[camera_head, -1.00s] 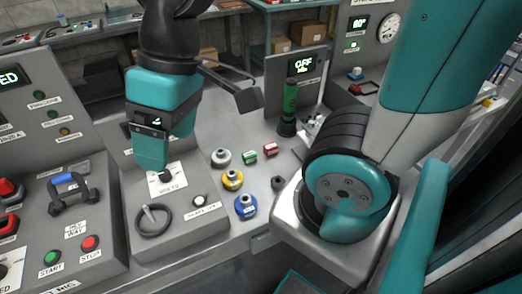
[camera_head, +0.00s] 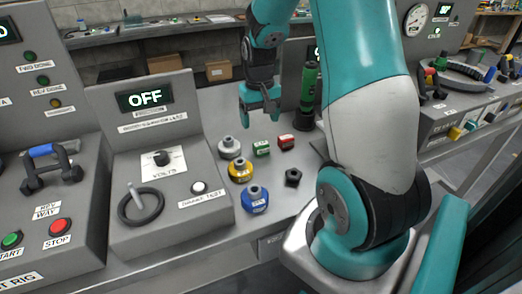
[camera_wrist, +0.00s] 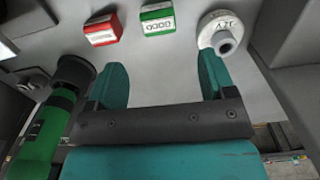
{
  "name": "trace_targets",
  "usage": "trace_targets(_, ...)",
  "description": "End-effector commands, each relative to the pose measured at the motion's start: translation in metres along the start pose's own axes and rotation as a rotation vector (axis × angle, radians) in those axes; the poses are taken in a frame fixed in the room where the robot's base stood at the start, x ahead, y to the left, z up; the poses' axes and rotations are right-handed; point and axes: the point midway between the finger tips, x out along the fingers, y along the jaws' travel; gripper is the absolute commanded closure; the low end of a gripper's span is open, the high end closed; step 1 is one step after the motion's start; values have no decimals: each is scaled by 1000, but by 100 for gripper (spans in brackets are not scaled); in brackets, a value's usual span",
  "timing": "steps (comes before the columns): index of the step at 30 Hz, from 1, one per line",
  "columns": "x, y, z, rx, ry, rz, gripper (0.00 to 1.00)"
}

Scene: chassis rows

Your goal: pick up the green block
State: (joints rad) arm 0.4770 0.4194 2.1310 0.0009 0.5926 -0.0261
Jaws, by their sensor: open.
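The green block (camera_head: 262,148) lies on the grey bench with a white label on it, between a grey-white round fitting (camera_head: 229,147) and a red block (camera_head: 286,142). My gripper (camera_head: 259,120) is open and empty above and just behind the green block. In the wrist view the green block (camera_wrist: 158,18) is near the top middle, ahead of the gap between my two teal fingers (camera_wrist: 162,85) and apart from them. The red block (camera_wrist: 103,28) is to its left there and the grey-white fitting (camera_wrist: 221,33) to its right, close to a fingertip.
A green torch-like cylinder (camera_head: 308,90) stands upright behind and to the right; it also shows at the left of the wrist view (camera_wrist: 48,125). A yellow fitting (camera_head: 240,169), blue fitting (camera_head: 254,198) and dark nut (camera_head: 292,177) stand in front. The volts console (camera_head: 160,160) is left.

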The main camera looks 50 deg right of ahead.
Motion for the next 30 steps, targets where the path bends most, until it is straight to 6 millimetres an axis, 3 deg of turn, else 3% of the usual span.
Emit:
trace_targets(3, 22, 0, 0, -1, -3, 0, 23)
trace_targets(11, 42, 0, 1, -1, -2, -1, 23)
trace_targets(19, 82, 1, 2, -2, -1, -1, 23)
trace_targets(28, 88, 1, 2, -2, 2, -1, 23)
trace_targets(29, 88, 1, 2, -2, 2, -1, 26)
trace_targets(30, 88, 1, 2, -2, 2, -1, 35)
